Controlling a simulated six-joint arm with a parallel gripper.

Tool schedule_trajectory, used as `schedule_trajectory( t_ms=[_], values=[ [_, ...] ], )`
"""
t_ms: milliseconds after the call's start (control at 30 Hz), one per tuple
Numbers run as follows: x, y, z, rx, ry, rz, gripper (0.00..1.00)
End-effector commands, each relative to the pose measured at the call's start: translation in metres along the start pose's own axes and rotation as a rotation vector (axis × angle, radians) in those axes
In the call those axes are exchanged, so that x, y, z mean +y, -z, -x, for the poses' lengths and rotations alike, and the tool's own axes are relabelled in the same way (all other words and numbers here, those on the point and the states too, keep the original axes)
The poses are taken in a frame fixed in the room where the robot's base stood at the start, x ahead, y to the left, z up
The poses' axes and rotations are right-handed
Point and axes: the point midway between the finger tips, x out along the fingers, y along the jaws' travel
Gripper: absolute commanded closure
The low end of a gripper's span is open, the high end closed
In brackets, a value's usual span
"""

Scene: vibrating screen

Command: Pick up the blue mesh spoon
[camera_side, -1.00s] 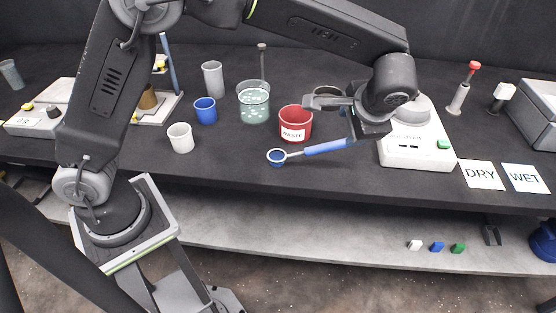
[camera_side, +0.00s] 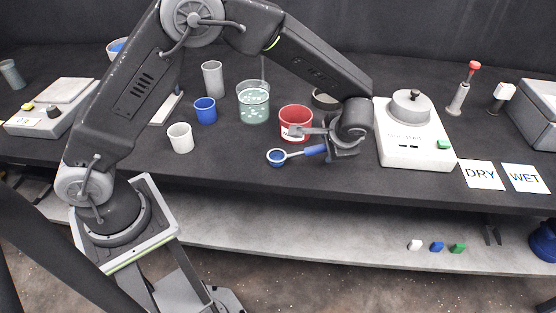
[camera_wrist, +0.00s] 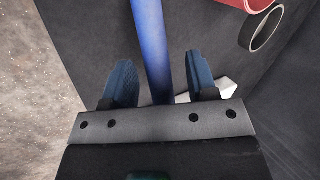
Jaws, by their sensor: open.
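The blue mesh spoon (camera_side: 277,157) lies on the dark table in front of the red waste cup, its round head to the left and its blue handle to the right. My gripper (camera_side: 328,153) is low over the right part of the handle and hides its end in the side view. In the wrist view, the blue handle (camera_wrist: 150,40) runs between my two blue fingers, which stand apart with a visible gap on each side. My gripper is open and holds nothing.
The red waste cup (camera_side: 296,122) is close behind the spoon. A white scale (camera_side: 415,150) stands just right of my gripper. A beaker with liquid (camera_side: 253,104), a blue cup (camera_side: 205,111) and a white cup (camera_side: 180,138) are to the left. The table's front edge is near.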

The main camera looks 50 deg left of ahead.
Motion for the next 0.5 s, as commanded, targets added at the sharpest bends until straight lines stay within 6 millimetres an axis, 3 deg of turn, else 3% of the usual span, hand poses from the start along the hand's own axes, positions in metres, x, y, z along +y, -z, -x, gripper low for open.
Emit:
schedule_trajectory(
  t_ms=[233, 500],
  values=[
    [0.0002, 0.0, -0.0026, 0.001, -0.001, 0.0, 0.47],
    [0.0002, 0.0001, -0.0022, 0.001, -0.001, 0.0, 0.72]
  ],
)
